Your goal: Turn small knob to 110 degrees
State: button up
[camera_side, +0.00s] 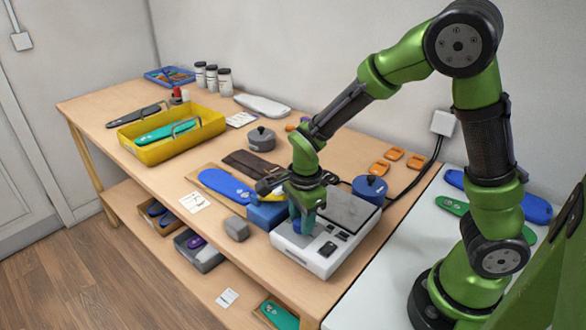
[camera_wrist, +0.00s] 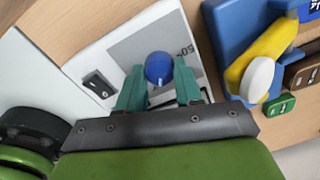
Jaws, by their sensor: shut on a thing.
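The small knob (camera_wrist: 159,68) is round and blue with a white pointer line, and sits on the white control box with a grey panel. My gripper (camera_wrist: 160,82) has teal fingers, one on each side of the knob, shut on it. In the side view, my gripper (camera_side: 303,222) points down at the front part of the white box (camera_side: 322,262), and the knob is hidden there behind the fingers. A black rocker switch (camera_wrist: 98,84) is left of the knob in the wrist view. The knob's angle in degrees cannot be read.
A blue block (camera_side: 266,217) with a yellow thing stands left of the box. A dark blue lidded pot (camera_side: 369,189) stands behind the box. A blue insole (camera_side: 226,185) lies further left.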

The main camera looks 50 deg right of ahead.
jog(key=shift+r, duration=0.1)
dwell(0.5)
jog(key=o, duration=1)
jog(key=r, duration=1.1)
jog(key=s+r, duration=0.1)
jog(key=r, duration=0.4)
jog(key=shift+a+r, duration=0.1)
jog(key=shift+r, duration=0.3)
jog(key=shift+w, duration=0.1)
